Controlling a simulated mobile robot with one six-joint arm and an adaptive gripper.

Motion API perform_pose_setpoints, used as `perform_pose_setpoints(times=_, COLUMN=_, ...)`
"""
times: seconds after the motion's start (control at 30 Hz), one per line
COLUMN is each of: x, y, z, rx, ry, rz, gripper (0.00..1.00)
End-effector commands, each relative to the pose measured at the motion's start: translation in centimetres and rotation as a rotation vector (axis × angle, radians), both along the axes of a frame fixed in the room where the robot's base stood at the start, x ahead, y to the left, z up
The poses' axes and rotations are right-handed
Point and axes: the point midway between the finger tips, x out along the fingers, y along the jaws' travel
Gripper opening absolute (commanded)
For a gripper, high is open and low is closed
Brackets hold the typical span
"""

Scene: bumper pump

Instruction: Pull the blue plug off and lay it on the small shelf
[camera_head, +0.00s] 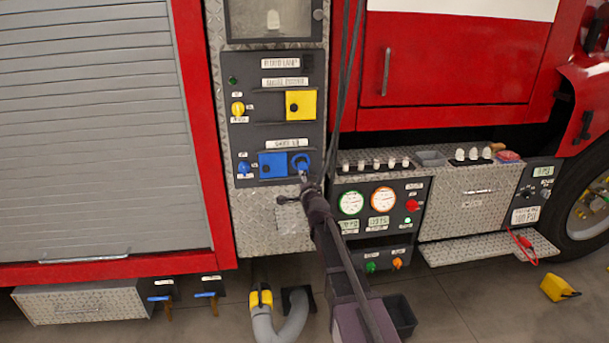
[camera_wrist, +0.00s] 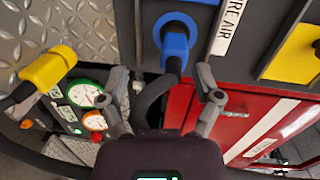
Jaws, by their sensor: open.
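The blue plug (camera_head: 301,163) sits in the round blue socket at the lower right of the dark panel. In the wrist view the plug (camera_wrist: 174,42) is at top centre, with a black cable curving down from it. My gripper (camera_head: 305,180) is just in front of it. In the wrist view my gripper (camera_wrist: 163,78) is open, one finger on each side of the cable and the plug's lower end, apart from both. A tread-plate shelf (camera_head: 490,248) juts out at lower right. I cannot tell whether this is the small shelf.
A blue square cover (camera_head: 272,165) is beside the socket and a yellow one (camera_head: 301,104) above. Gauges (camera_head: 383,198) stand right of my arm. A yellow cylindrical piece (camera_wrist: 48,68) is left of the fingers. A small tread-plate piece (camera_head: 291,218) lies below the panel.

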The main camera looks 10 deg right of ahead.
Motion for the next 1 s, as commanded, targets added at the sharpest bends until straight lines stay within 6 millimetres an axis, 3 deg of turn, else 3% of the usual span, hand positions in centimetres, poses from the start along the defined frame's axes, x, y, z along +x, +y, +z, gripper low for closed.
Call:
perform_pose_setpoints(times=0.13, x=1.4, y=-0.8, z=0.7, rx=0.084, ry=-0.074, rz=-0.051, gripper=0.83)
perform_pose_setpoints(times=0.73, x=1.9, y=-1.1, z=1.3, rx=0.124, ry=-0.105, rz=-0.073, gripper=0.83)
perform_pose_setpoints(times=1.0, x=3.3, y=-1.1, z=1.3, rx=0.124, ry=-0.105, rz=-0.072, gripper=0.83)
